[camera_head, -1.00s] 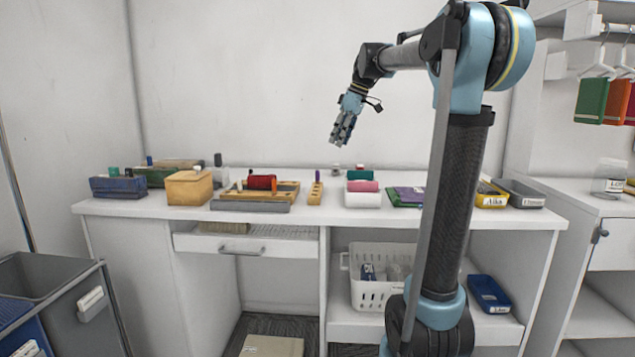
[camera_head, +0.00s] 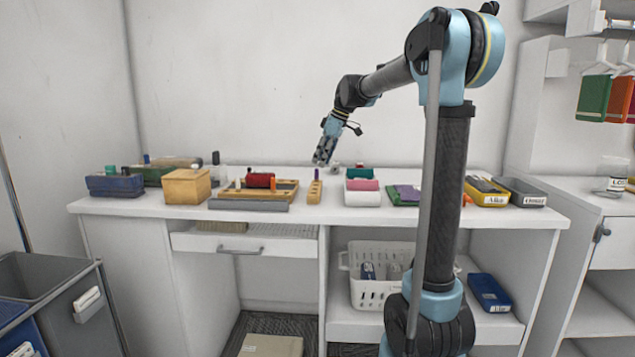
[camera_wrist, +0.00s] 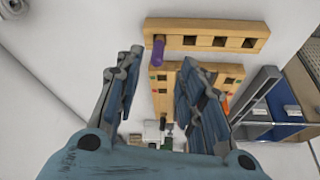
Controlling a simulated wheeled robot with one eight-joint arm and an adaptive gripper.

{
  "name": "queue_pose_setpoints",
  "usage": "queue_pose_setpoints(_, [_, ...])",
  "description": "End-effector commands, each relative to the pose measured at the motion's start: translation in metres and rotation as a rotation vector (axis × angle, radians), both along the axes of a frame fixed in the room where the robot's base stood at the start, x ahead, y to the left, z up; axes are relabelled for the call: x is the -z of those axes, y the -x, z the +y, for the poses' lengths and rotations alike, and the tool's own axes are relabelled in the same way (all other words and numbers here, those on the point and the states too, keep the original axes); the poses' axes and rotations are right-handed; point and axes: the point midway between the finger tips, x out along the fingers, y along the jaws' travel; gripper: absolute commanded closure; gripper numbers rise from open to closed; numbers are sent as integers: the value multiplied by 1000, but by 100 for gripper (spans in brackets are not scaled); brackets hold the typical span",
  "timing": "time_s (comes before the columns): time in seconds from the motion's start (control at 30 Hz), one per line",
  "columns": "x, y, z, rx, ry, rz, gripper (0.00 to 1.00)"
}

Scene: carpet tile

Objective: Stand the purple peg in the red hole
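The purple peg (camera_head: 317,174) stands upright at the far end of a narrow wooden block (camera_head: 314,192) on the white table. In the wrist view the purple peg (camera_wrist: 157,50) is in the left end of the block (camera_wrist: 233,44), which has several dark square holes. My gripper (camera_head: 321,163) is above the table near the peg, empty. In the wrist view my gripper (camera_wrist: 160,95) has its fingers wide apart, with the peg beyond them. A wooden board with holes (camera_head: 286,192) lies left of the block. I cannot clearly make out its red hole.
A red cylinder (camera_head: 260,180) lies on the board, and an orange peg (camera_head: 272,184) stands at its right. A wooden box (camera_head: 187,187) and blue bin (camera_head: 115,186) are left. A white tray with coloured items (camera_head: 362,198) is right of the block.

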Motion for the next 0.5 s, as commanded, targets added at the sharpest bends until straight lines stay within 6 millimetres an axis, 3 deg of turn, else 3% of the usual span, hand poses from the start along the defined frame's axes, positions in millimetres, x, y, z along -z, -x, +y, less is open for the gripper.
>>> queue_pose_setpoints(0.27, [16,-4,7,1,0,0,64])
queue_pose_setpoints(0.5, [45,-11,19,-1,0,0,64])
